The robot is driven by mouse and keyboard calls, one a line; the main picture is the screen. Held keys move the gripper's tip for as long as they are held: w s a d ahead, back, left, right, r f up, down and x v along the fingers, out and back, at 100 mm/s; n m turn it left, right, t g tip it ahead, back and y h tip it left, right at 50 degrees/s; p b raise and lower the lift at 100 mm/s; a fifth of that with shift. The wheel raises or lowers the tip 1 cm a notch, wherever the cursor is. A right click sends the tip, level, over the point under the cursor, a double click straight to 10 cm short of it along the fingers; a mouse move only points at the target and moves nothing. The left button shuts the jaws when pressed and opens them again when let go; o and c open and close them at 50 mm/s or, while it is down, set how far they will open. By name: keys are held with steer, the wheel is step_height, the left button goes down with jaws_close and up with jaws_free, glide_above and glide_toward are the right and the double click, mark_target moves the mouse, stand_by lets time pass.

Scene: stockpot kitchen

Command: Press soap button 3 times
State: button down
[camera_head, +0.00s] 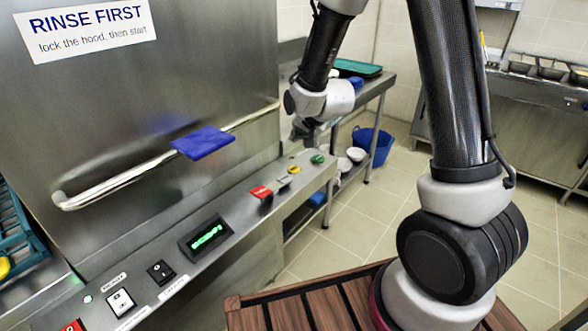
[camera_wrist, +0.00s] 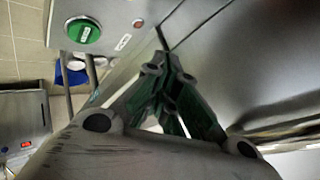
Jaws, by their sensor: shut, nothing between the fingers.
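The metal control panel carries a green round button (camera_head: 317,159), a small yellow button (camera_head: 294,169) and a red switch (camera_head: 262,192). The green button (camera_wrist: 82,32) and an orange-looking small button (camera_wrist: 138,23) also show in the wrist view. The labels by them are too small to read, so I cannot tell which one is for soap. My gripper (camera_head: 306,131) is above the far end of the panel, near the green button. In the wrist view my gripper (camera_wrist: 168,65) has its dark green fingers together and empty. I cannot tell whether the tips touch anything.
A hood handle (camera_head: 120,181) with a blue cloth (camera_head: 203,142) runs above the panel. A display (camera_head: 208,235) and rocker switches (camera_head: 160,272) sit nearer on the panel. A side table (camera_head: 372,90) and a blue bucket (camera_head: 374,146) stand beyond. Tiled floor is open at right.

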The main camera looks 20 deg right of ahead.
mark_target(297, 167)
steer(key=shift+f, duration=4.25)
steer(key=shift+f, duration=0.2)
steer(key=shift+f, duration=0.25)
steer(key=shift+f, duration=0.5)
steer(key=shift+r, duration=0.95)
steer(key=shift+r, duration=2.5)
